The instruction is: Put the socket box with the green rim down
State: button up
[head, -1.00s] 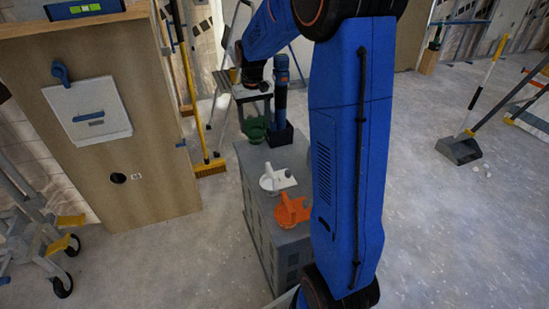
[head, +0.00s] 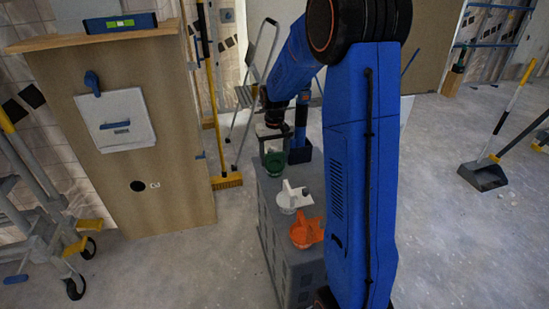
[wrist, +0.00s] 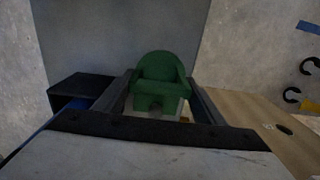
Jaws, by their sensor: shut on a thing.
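The green-rimmed socket box (head: 275,163) is at the back end of the grey cabinet's top (head: 269,185) in the head view. My gripper (head: 273,142) is above it and shut on it. In the wrist view the green box (wrist: 160,72) sits between the two dark fingers, with a pale part showing below the green. Whether its underside touches the cabinet top cannot be told. A white-rimmed box (head: 294,197) and an orange one (head: 307,232) stand nearer on the same cabinet.
A dark holder (head: 301,153) with a blue tool stands close to the right of the green box. A wooden panel (head: 150,185) with a round hole stands at left, a yellow broom (head: 227,181) beside it. A dustpan (head: 484,175) lies on the floor at right.

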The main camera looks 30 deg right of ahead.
jog(key=o, duration=1.7)
notch_tip(320, 180, up, 11)
jog(key=shift+f, duration=0.15)
jog(key=shift+r, duration=0.55)
jog(key=s+a+r+n+t, duration=0.1)
jog(key=s+a+r, duration=0.25)
jog(key=s, duration=0.55)
jog(key=s+a+r+t, duration=0.1)
jog(key=s+a+r, duration=0.25)
jog(key=s, duration=0.55)
jog(key=s+a+f+t, duration=0.1)
jog(key=s, duration=0.5)
jog(key=s+a+f+n+t, duration=0.1)
jog(key=s, duration=0.4)
jog(key=s+a+f, duration=0.1)
jog(key=s, duration=0.5)
jog(key=shift+s+a+t, duration=0.2)
jog(key=shift+s+t, duration=0.15)
jog(key=shift+t, duration=0.05)
